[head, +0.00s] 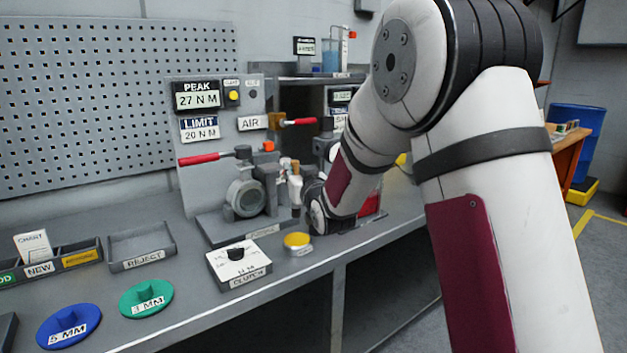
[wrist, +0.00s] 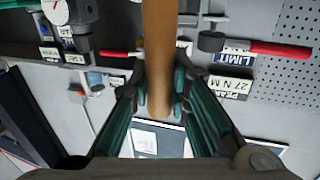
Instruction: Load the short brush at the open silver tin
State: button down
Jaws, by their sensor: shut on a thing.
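A small round silver tin (head: 297,246) stands open near the front edge of the bench, with yellow contents showing. My gripper (wrist: 160,98) is shut on the brown wooden handle of the short brush (wrist: 158,45) in the wrist view. The handle runs between the two dark green fingers, and its rounded end shows beyond them. The brush's bristles are not clear in either view. In the head view my wrist is just behind and right of the tin, above the bench, and my fingers are hard to make out.
A test stand (head: 243,192) with a red-handled lever stands behind the tin. A clutch plate box (head: 238,265) lies left of the tin. A reject tray (head: 142,246), a green disc (head: 146,299) and a blue disc (head: 69,327) are farther left.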

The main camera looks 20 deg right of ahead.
jog(key=shift+s+d+f, duration=0.1)
jog(key=shift+f, duration=0.65)
jog(key=shift+f+b, duration=1)
jog(key=shift+f, duration=1.25)
jog(key=shift+s+f+b, duration=0.1)
jog(key=shift+f+b, duration=0.7)
dwell(1.0)
jog(key=shift+r, duration=0.1)
jog(key=shift+r+p, duration=1.35)
jog(key=shift+r, duration=2.3)
